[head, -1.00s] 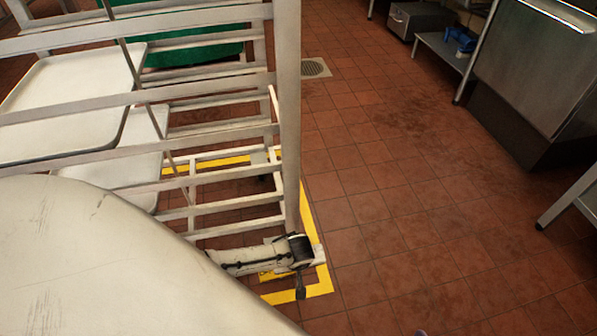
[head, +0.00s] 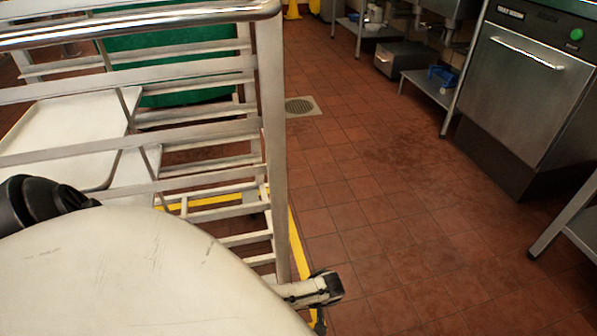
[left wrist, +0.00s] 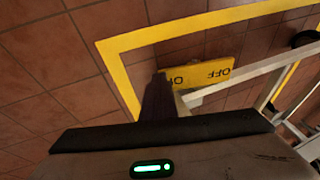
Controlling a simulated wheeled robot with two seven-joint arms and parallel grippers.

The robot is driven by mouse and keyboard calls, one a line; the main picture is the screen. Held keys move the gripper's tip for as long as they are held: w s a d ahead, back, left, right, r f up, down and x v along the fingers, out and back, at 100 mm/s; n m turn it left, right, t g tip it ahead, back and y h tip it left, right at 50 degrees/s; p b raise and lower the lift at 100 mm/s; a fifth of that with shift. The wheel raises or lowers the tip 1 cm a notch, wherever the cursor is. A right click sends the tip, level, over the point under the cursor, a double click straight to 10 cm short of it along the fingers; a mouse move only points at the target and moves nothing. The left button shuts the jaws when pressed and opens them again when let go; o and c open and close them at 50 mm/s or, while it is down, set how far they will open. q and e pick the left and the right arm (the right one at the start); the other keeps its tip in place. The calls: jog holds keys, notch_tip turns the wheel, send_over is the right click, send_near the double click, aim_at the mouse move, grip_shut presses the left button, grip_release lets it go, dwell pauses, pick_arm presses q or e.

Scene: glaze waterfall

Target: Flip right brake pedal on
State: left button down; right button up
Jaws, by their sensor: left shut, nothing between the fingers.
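The yellow brake pedal (left wrist: 212,72) shows in the left wrist view, low at the rack's corner, with "OFF" lettering upside down and another marking partly covered. My left gripper's dark fingers (left wrist: 158,98) are shut and empty, and overlap the pedal's left end; I cannot tell whether they touch it. In the head view the left gripper (head: 319,325) points down beside the foot of the rack's corner post, near the bottom edge. The pedal is hidden in the head view. My right gripper is in neither view.
The metal rack (head: 272,150) holds pale trays (head: 65,140) on the left. Yellow tape (head: 298,245) marks the floor around it. A dishwasher (head: 525,85) and steel tables stand at the right. The tiled floor between is clear, with a drain (head: 302,106).

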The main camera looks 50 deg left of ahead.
pick_arm(q)
jog(key=shift+a, duration=0.1)
